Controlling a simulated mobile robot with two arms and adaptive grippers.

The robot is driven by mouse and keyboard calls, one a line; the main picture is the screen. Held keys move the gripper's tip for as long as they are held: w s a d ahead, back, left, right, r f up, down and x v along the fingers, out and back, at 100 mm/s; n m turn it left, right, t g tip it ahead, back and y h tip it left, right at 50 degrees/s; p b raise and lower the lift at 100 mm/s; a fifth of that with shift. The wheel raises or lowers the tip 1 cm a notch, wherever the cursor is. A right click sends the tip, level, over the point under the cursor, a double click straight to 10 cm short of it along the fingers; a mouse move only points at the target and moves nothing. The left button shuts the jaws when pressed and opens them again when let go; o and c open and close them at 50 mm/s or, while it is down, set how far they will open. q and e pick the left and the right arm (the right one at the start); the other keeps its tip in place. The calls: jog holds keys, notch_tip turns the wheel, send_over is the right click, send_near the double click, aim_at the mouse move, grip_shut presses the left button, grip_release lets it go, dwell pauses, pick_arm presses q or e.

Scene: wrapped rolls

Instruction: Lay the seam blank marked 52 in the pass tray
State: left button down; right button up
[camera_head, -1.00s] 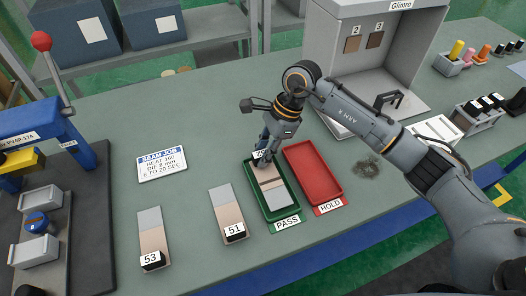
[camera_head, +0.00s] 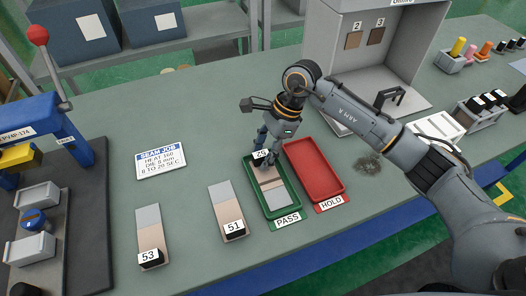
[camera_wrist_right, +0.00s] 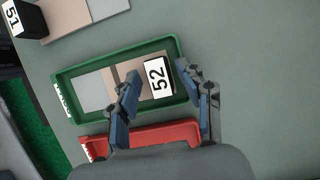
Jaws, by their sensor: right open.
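The seam blank marked 52 (camera_wrist_right: 158,78) lies inside the green pass tray (camera_head: 290,210), its black-edged number block near the tray's far end in the head view. In the right wrist view the green tray wall (camera_wrist_right: 115,65) runs around the blank. My right gripper (camera_head: 262,162) is over the far end of the tray. In the right wrist view its fingers (camera_wrist_right: 165,110) are apart, one on each side of the number block, and I cannot tell whether they touch it. My left gripper is not in view.
The red hold tray (camera_head: 315,170) is empty beside the pass tray. Blanks marked 51 (camera_head: 229,211) and 53 (camera_head: 150,234) lie to the left. A seam job card (camera_head: 161,161) lies behind them. A blue press (camera_head: 60,135) stands at far left, a grey booth (camera_head: 385,60) at the back.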

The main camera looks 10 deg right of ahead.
jog(key=s+v, duration=0.1)
jog(key=v, duration=1.1)
jog(key=shift+w, duration=0.45)
